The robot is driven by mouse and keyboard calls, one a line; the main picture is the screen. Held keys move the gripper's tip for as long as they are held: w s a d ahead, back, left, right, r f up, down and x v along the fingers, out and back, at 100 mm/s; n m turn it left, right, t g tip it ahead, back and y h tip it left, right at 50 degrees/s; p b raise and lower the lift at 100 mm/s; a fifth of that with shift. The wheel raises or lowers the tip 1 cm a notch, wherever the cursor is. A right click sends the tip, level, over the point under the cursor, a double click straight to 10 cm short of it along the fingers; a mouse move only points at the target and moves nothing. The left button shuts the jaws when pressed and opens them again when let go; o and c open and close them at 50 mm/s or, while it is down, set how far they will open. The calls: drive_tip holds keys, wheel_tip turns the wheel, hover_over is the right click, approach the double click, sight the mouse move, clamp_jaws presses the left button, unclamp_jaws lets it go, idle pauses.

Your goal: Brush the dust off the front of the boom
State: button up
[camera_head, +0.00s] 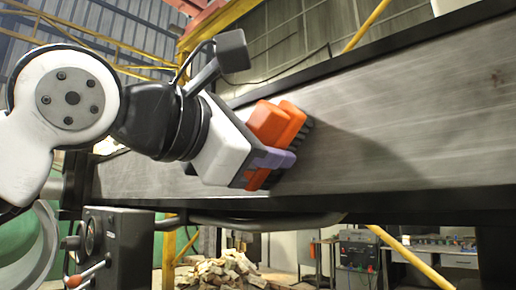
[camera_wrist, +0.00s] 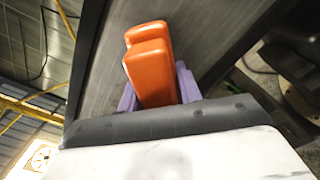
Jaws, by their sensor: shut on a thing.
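The boom (camera_head: 412,130) is a long grey beam with dark edges that crosses the head view; its face also shows in the wrist view (camera_wrist: 215,35). My gripper (camera_head: 272,158), with purple fingers, is shut on an orange brush (camera_head: 277,122) in front of the boom. In the wrist view the orange brush (camera_wrist: 152,72) stands between the purple fingers. Dark bristles show at its far side, against or very near the boom's face; I cannot tell whether they touch. The face looks streaked grey; I cannot make out clear patches of dust.
A dark control box (camera_head: 112,240) with a lever stands at the lower left. A pile of broken bricks (camera_head: 228,270) lies below the boom. A workbench (camera_head: 445,255) stands at the back right. Yellow bars cross the background. The boom's face right of the brush is clear.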

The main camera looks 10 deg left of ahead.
sight(284, 127)
drive_tip(key=shift+s+d, duration=0.5)
drive_tip(key=shift+d, duration=0.2)
drive_tip(key=shift+s+d, duration=0.45)
drive_tip(key=shift+d, duration=0.2)
drive_tip(key=shift+r+p, duration=0.45)
drive_tip(key=shift+r, duration=0.35)
drive_tip(key=shift+w+a+r+p, duration=0.5)
drive_tip(key=shift+w+a+p, duration=5.7)
drive_tip(key=shift+a, duration=2.35)
drive_tip(key=shift+s+d+b, duration=1.45)
drive_tip(key=shift+s+d, duration=0.6)
drive_tip(key=shift+d, duration=0.8)
drive_tip(key=shift+s+d+b, duration=1.45)
drive_tip(key=shift+s+d, duration=0.65)
drive_tip(key=shift+d, duration=0.75)
drive_tip(key=shift+s+d+b, duration=1.45)
drive_tip(key=shift+s+d, duration=0.6)
drive_tip(key=shift+d, duration=0.8)
